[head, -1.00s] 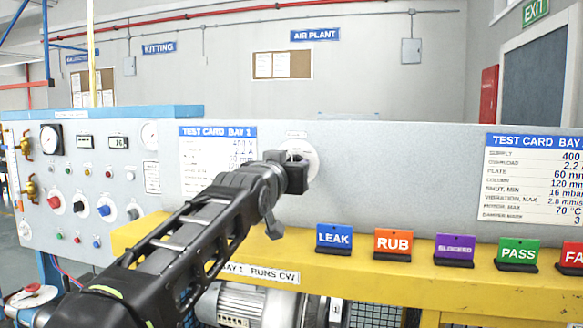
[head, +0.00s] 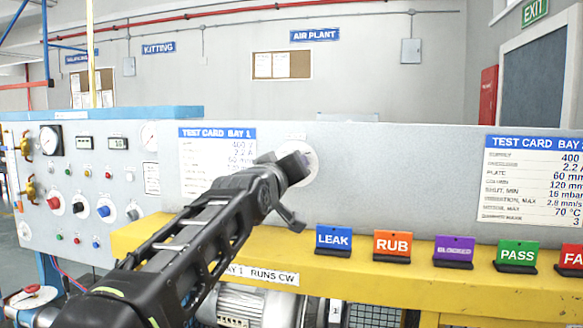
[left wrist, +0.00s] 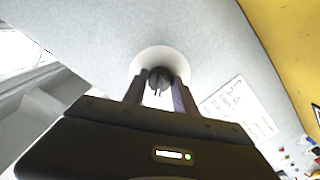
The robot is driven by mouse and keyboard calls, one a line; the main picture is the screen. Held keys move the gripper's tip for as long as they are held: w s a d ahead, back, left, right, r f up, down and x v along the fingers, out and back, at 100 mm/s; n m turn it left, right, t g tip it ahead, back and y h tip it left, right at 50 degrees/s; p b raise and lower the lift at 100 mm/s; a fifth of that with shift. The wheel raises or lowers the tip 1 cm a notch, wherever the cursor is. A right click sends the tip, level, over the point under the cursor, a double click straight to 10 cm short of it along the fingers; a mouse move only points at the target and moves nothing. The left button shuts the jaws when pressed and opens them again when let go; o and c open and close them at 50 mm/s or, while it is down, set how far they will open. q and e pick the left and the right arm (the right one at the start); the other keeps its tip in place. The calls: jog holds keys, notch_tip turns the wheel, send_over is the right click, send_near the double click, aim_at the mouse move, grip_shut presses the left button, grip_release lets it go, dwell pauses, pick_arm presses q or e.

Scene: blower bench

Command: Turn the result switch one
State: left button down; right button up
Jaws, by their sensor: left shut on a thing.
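The result switch is a dark knob (left wrist: 160,78) on a round white plate on the grey panel. In the head view the white plate (head: 312,160) shows mostly behind my left gripper (head: 300,165). In the left wrist view my left gripper (left wrist: 162,92) has its two fingers on either side of the knob, shut on it. The wrist is rolled, so the panel looks tilted in that view. The knob's pointer and any marks on the plate cannot be read. My right gripper is not in view.
A yellow ledge below the panel carries upright signs: LEAK (head: 333,238), RUB (head: 393,244), a purple one (head: 454,250), PASS (head: 517,255) and a red one. Test cards (head: 217,158) flank the switch. A gauge panel (head: 60,185) stands at the left.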

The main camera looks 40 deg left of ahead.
pick_arm(q)
jog(key=shift+n+p, duration=0.35)
jog(key=shift+n, duration=1.05)
jog(key=c, duration=1)
grip_release()
jog(key=b+v, duration=0.3)
jog(key=v, duration=0.4)
jog(key=shift+s+d+b, duration=0.15)
jog(key=shift+s+b, duration=0.25)
